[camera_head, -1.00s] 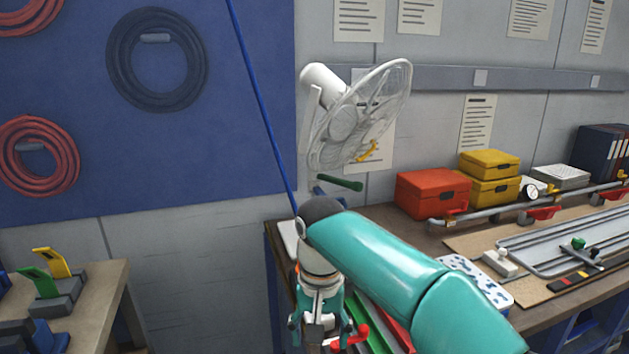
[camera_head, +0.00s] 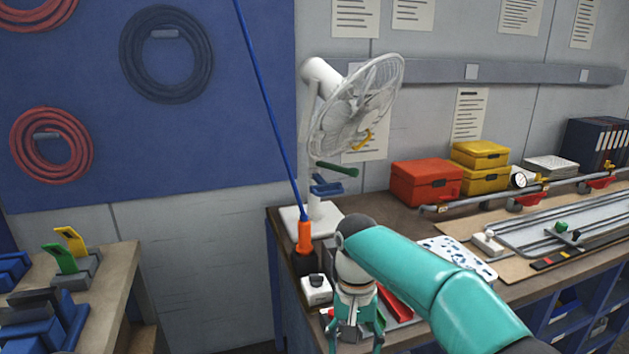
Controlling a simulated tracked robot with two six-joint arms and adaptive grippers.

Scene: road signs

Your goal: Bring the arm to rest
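One of my arms is in view. It is teal, comes in from the lower right and bends down at a dark joint cap. Its gripper, my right gripper (camera_head: 355,345), hangs at the bottom edge over the front left part of the workbench (camera_head: 410,222). Its two teal fingers stand apart and I see nothing held between them. Red and white items behind it are partly hidden by the arm. My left gripper is not in view.
A white fan (camera_head: 350,110) stands at the bench's left end. An orange-based blue rod (camera_head: 304,235) and a white box (camera_head: 316,290) are close left of the gripper. A red box (camera_head: 425,183) and yellow boxes (camera_head: 478,168) stand behind. A side table (camera_head: 115,275) is left.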

